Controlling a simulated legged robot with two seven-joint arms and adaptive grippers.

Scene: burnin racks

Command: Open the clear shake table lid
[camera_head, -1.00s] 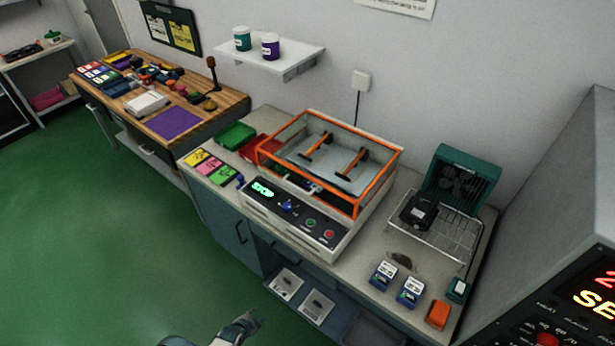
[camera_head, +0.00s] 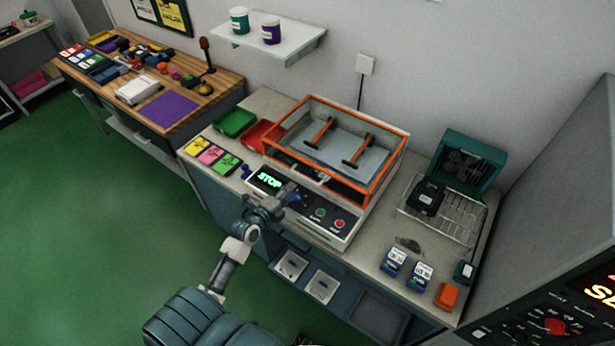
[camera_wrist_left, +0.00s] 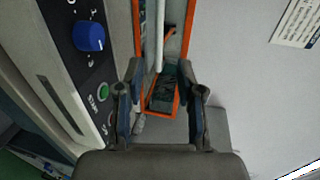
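The clear shake table lid (camera_head: 390,160) is a see-through box with orange edges, sitting down over the shaker's platform in the head view. Two orange-and-black bars show through it. The shaker's front panel (camera_head: 330,222) has a green STOP display, a blue knob (camera_wrist_left: 88,36) and green and red buttons. My left gripper (camera_head: 288,196) is over the panel's left part, in front of the lid, and hides part of the panel. In the left wrist view, its fingers (camera_wrist_left: 160,75) are apart, with an orange lid edge (camera_wrist_left: 187,45) showing beyond them. Contact is not visible. My right gripper is out of view.
Green (camera_head: 235,122) and red (camera_head: 262,135) trays and coloured cards (camera_head: 212,154) lie left of the shaker. A wire rack (camera_head: 448,218) and a teal fan unit (camera_head: 468,160) stand right. A shelf (camera_head: 270,42) with two jars hangs above.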

